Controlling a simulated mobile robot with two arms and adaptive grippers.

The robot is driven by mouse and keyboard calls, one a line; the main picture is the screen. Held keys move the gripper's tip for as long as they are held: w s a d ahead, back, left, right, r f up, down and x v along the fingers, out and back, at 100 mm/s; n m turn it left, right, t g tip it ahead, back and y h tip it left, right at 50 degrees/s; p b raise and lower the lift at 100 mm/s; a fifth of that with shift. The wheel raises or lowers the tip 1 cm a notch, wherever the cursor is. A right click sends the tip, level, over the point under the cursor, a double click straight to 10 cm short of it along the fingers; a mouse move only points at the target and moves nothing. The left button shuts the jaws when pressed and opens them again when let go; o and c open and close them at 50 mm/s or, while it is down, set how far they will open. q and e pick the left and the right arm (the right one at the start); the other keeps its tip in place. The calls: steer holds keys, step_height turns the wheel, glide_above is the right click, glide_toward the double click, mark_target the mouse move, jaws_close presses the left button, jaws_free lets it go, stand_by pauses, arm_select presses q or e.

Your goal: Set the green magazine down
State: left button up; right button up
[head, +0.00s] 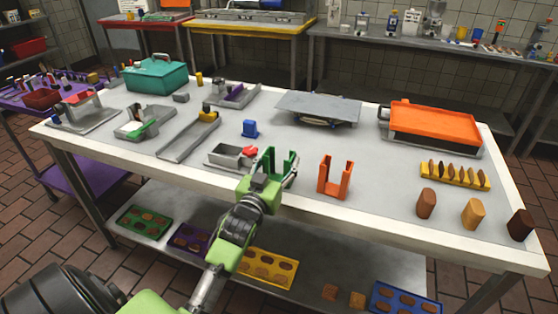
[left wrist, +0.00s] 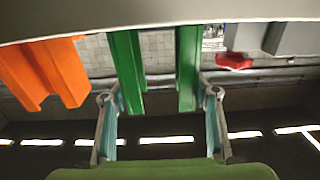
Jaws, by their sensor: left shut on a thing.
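The green magazine (head: 289,170) is a U-shaped holder with two upright walls, at the table's front edge in the head view. Its two green walls (left wrist: 128,70) also show in the left wrist view, between my fingers. My left gripper (head: 264,182) is shut on the green magazine; it also shows in the left wrist view (left wrist: 160,112). The magazine looks upright. I cannot tell whether its base touches the table. My right gripper is not in view.
An orange magazine (head: 335,178) stands just right of the green one. A grey tray with a red part (head: 232,157) is close on the left. A blue block (head: 250,129) stands behind.

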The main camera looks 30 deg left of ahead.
arm_select(q)
steer(key=shift+f, duration=0.1)
steer(key=o, duration=1.2)
steer(key=shift+r, duration=0.25)
steer(key=shift+b+v, duration=0.55)
steer(key=shift+v, duration=5.5)
steer(key=shift+f, duration=0.2)
